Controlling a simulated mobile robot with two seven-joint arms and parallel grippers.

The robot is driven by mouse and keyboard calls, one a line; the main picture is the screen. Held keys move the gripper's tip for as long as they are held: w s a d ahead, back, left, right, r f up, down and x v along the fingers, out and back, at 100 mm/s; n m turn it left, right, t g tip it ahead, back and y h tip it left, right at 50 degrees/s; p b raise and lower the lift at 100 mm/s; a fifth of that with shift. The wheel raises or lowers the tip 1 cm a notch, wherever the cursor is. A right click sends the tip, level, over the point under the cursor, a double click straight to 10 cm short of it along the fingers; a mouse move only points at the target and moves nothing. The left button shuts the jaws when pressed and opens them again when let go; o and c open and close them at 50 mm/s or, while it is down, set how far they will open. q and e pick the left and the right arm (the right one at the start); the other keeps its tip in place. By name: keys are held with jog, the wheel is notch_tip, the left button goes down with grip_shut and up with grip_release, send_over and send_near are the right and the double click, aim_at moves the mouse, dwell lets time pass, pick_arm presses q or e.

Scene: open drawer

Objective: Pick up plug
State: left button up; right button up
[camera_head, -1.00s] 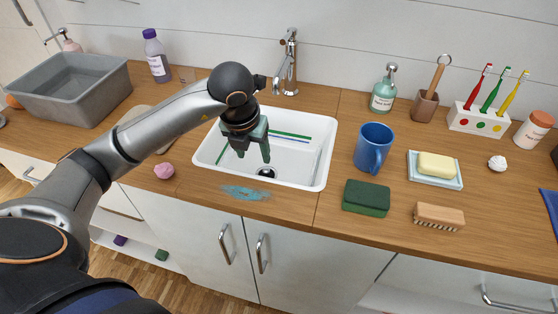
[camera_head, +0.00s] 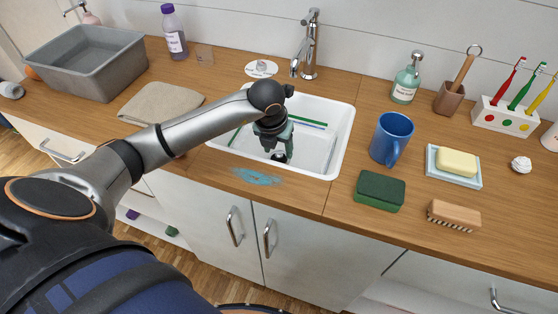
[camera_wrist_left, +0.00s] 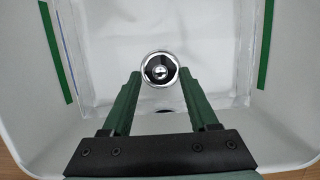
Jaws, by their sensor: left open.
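The plug (camera_wrist_left: 159,69) is a round piece with a bright metal rim, a black inside and a small metal knob. In the head view the plug (camera_head: 279,157) is a small dark spot at the bottom of the white sink (camera_head: 345,135), partly hidden by my left gripper (camera_head: 275,150). In the left wrist view my left gripper (camera_wrist_left: 159,76) is open, its two green fingers reaching to either side of the plug's near edge. Whether they touch it I cannot tell. A dark patch shows just below the plug. My right gripper is not in view.
The faucet (camera_head: 309,45) stands behind the sink. A blue mug (camera_head: 390,135), a green sponge (camera_head: 379,190) and a wooden brush (camera_head: 453,214) are to its right. A folded cloth (camera_head: 160,103) and a grey basin (camera_head: 85,65) are to its left. The sink walls surround my gripper.

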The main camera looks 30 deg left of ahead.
pick_arm(q)
jog(key=shift+x, duration=0.95)
jog(key=shift+c, duration=0.2)
grip_shut()
